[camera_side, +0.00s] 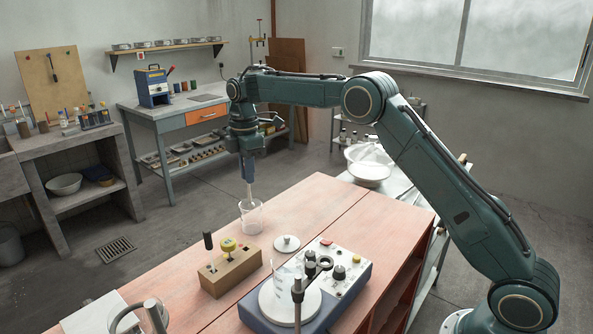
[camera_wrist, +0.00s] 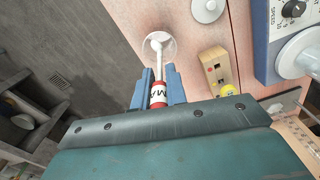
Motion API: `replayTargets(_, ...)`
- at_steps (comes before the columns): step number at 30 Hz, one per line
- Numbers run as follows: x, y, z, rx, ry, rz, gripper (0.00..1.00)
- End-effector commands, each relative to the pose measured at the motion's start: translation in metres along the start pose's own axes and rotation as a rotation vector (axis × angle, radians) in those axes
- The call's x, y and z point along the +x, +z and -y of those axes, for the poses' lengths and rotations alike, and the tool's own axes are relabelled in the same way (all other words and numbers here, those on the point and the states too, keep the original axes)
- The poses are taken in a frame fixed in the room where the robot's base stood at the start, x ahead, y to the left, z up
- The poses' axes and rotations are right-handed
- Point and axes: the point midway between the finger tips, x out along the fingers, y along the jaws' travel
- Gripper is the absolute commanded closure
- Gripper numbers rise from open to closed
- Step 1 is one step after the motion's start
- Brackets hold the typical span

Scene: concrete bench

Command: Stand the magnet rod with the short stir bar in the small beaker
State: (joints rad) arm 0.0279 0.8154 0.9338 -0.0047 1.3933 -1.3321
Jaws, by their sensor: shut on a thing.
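My gripper (camera_side: 248,196) points straight down above a clear small beaker (camera_side: 251,218) near the far left edge of the bench. In the wrist view my gripper (camera_wrist: 159,70) is shut on the red-and-white labelled handle of the magnet rod (camera_wrist: 158,95). The rod's thin white shaft runs away from the jaws into the beaker's round outline (camera_wrist: 174,43). A wider white end shows within that outline; I cannot make out the stir bar as a separate piece. Whether the rod touches the beaker's bottom cannot be told.
A wooden block (camera_side: 230,272) with a black-handled tool and a yellow knob stands nearby. A white disc (camera_side: 286,243) lies beside it. The blue stirrer (camera_side: 345,290) with a round plate and glassware sits in front.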

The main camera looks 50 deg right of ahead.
Motion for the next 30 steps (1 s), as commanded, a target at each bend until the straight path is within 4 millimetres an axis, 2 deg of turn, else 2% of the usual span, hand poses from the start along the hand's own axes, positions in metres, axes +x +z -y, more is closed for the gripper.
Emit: replayTargets(30, 0.025, 0.0, 0.0, 0.0, 0.0, 0.0, 1.0)
